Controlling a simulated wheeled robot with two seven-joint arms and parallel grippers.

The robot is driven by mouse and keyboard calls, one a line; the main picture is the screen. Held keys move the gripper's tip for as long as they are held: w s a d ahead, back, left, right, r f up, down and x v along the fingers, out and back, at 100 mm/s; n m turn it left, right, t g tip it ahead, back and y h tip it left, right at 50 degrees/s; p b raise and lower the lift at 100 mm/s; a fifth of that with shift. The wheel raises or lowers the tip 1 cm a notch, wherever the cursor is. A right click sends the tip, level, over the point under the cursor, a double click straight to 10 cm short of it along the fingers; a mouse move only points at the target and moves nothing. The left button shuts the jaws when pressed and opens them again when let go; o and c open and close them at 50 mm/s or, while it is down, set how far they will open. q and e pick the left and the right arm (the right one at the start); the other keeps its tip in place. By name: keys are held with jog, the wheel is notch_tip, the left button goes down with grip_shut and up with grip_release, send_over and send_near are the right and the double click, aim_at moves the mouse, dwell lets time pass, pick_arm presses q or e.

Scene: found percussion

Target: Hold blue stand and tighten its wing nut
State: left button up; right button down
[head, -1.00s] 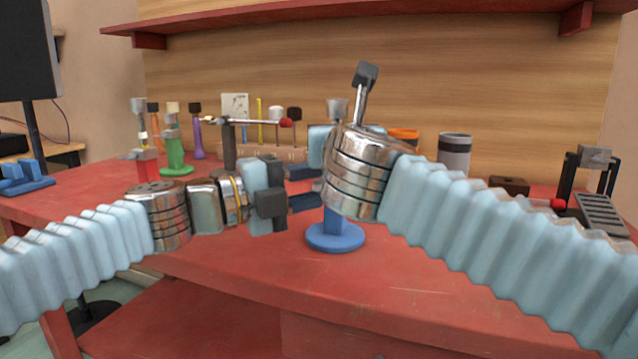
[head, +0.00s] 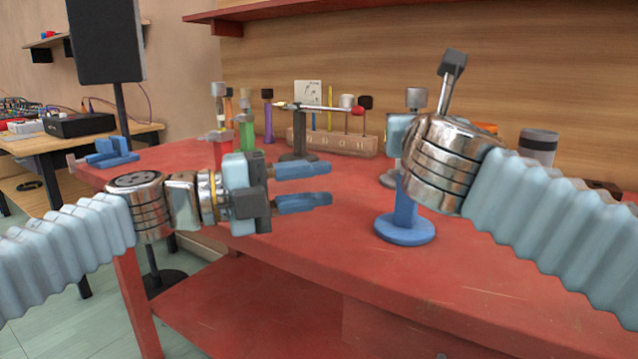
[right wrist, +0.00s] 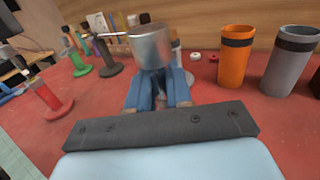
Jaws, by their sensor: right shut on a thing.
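The blue stand (head: 403,232) is upright on the red workbench, with its round base and lower post visible in the head view. My right wrist and forearm cover its upper part there. In the right wrist view my right gripper (right wrist: 157,95) is shut on the blue stand, just below a shiny metal cylinder (right wrist: 150,47). I cannot make out the wing nut in either view. My left gripper (head: 310,188) is open and empty, to the left of the stand and clear of it, with its blue fingers pointing right.
A red stand (right wrist: 45,97) and a green stand (right wrist: 77,65) are at the left. An orange cup (right wrist: 235,55) and a grey cup (right wrist: 290,58) stand at the right. A wooden rack (head: 340,142) is at the back. The front bench top is clear.

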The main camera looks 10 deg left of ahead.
jog(key=c, duration=1)
grip_release()
jog(key=shift+o, duration=0.2)
